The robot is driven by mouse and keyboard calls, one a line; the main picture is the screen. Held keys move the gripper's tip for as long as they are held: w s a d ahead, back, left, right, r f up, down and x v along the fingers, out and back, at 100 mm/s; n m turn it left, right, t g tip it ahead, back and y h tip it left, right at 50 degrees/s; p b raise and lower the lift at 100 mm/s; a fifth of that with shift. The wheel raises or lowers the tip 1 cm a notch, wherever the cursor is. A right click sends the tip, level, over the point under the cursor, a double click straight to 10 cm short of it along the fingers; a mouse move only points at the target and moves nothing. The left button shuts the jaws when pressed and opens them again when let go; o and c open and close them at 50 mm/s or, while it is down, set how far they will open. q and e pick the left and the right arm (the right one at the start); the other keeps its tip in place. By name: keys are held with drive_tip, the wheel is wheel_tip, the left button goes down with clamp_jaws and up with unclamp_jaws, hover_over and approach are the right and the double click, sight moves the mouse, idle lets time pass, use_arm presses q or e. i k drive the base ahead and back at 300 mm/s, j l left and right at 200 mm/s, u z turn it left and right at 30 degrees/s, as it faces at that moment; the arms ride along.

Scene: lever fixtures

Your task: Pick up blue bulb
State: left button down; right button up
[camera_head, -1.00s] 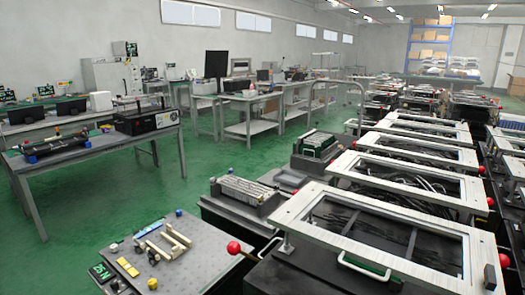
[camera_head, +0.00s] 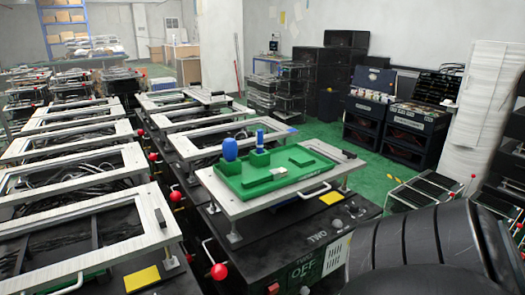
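A blue bulb-shaped piece (camera_head: 230,149) stands upright at the left back of a green tray (camera_head: 245,187). A slimmer blue piece (camera_head: 260,139) stands upright just to its right, on a raised green block. The tray sits on a light framed plate (camera_head: 219,206) on top of a black fixture marked OFF. Neither of my grippers shows in this view. A dark ribbed part, probably mine, fills the lower right corner.
Rows of framed lever fixtures (camera_head: 75,172) with red-knobbed levers (camera_head: 219,271) fill the left side. Black cabinets (camera_head: 395,135) stand along the right back. Green floor (camera_head: 360,168) lies open between the fixtures and the cabinets.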

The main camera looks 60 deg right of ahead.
sight(230, 147)
drive_tip(key=z, duration=1.65)
drive_tip(key=i+l, duration=0.1)
drive_tip(key=l, duration=0.2)
drive_tip(key=i+l, duration=0.1)
drive_tip(key=l, duration=0.2)
drive_tip(key=i+l+z, duration=0.1)
drive_tip(key=l, duration=0.25)
